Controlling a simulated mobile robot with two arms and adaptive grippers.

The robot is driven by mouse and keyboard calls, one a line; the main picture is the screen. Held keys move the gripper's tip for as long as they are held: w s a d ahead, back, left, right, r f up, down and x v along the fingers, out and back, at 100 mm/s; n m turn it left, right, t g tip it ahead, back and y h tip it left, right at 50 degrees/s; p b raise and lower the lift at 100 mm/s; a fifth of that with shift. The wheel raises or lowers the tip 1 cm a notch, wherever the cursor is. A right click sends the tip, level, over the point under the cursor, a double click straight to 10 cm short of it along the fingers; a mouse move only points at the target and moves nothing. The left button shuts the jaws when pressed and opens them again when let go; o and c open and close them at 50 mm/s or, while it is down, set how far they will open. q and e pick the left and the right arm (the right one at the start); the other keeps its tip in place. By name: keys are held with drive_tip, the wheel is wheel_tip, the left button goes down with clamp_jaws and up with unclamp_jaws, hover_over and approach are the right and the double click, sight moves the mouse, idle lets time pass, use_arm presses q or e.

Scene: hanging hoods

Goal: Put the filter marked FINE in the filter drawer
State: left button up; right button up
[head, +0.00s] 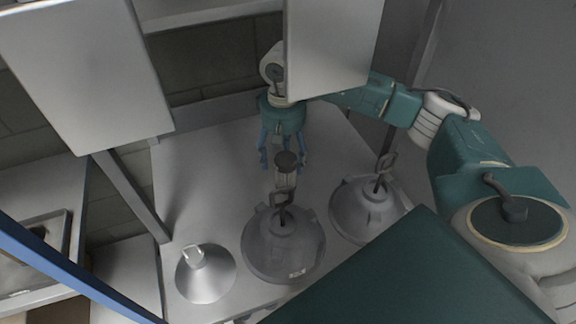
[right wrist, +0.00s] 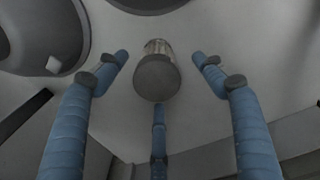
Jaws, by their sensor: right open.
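A small cylinder with a dark round top (head: 287,160) stands on the grey surface behind the middle hood; it looks like a filter. In the right wrist view the cylinder (right wrist: 157,77) sits between my fingers, apart from them. No FINE marking can be read on it. My right gripper (head: 283,160) is open, its blue fingers pointing down around the cylinder; they also show in the right wrist view (right wrist: 160,75). I cannot make out a filter drawer. My left gripper is not in view.
A large grey hood (head: 284,248), another hood (head: 355,215) and a small silver cone (head: 205,278) are close in front of the cylinder. White panels hang at the upper left (head: 85,75) and upper middle (head: 330,45). The grey surface (head: 205,175) is clear left of my gripper.

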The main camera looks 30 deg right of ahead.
sight(286, 175)
wheel_tip(286, 175, down, 4)
drive_tip(key=shift+a+r+p, duration=0.1)
drive_tip(key=shift+r+p, duration=0.05)
drive_tip(key=shift+p, duration=0.3)
drive_tip(key=f+p, duration=0.2)
drive_tip(key=f, duration=0.1)
drive_tip(key=f+p, duration=0.1)
drive_tip(key=shift+d+f, duration=0.3)
drive_tip(key=shift+d, duration=0.1)
drive_tip(key=shift+w+f, duration=0.1)
drive_tip(key=shift+f, duration=0.5)
drive_tip(key=c, duration=1.3)
drive_tip(key=shift+c, duration=1.1)
drive_tip(key=shift+r, duration=0.15)
